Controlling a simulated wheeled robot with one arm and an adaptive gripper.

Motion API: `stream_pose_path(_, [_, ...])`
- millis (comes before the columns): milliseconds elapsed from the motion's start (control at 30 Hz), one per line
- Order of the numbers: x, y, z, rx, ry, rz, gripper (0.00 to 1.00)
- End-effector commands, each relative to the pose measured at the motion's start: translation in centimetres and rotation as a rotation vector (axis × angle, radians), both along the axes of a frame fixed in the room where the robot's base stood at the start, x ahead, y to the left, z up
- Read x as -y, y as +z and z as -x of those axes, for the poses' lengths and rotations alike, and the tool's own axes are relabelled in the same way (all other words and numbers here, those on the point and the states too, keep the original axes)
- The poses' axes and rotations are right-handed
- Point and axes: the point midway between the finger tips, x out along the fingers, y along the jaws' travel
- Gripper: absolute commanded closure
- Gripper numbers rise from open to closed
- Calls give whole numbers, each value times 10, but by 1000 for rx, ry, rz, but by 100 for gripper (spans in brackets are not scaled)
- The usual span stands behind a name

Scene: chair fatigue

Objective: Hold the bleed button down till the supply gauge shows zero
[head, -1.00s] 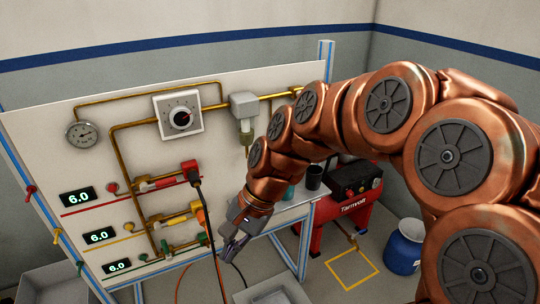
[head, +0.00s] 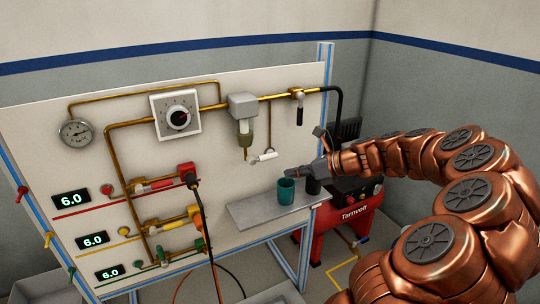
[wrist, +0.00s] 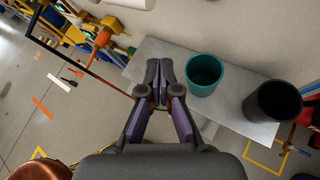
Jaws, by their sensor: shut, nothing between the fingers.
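A round dial gauge (head: 76,133) hangs at the upper left of the white board; its reading is too small to tell. Small round red (head: 107,189), yellow (head: 123,231) and green (head: 143,257) buttons sit beside the three displays; I cannot tell whether any is the bleed button. The displays read 6.0 (top (head: 72,200), middle (head: 95,240), bottom (head: 110,272)). My gripper (head: 288,172) is in front of the board, over the shelf by the teal cup. In the wrist view my gripper (wrist: 159,72) is shut and empty, its fingertips left of the cup.
The grey shelf (head: 250,212) holds the teal cup (head: 286,192) and a black cup (wrist: 272,102). A filter bowl (head: 244,128) and a white cylinder (head: 263,157) are above it. A red compressor (head: 352,215) stands behind, right.

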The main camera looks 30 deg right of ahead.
Motion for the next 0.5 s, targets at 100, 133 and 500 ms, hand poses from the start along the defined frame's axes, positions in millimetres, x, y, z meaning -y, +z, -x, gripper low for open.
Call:
stream_pose_path(100, [-1,0,0,0,2,1,100])
stream_pose_path(133, [-1,0,0,0,2,1,100])
stream_pose_path(500, [0,-1,-23,0,6,3,100])
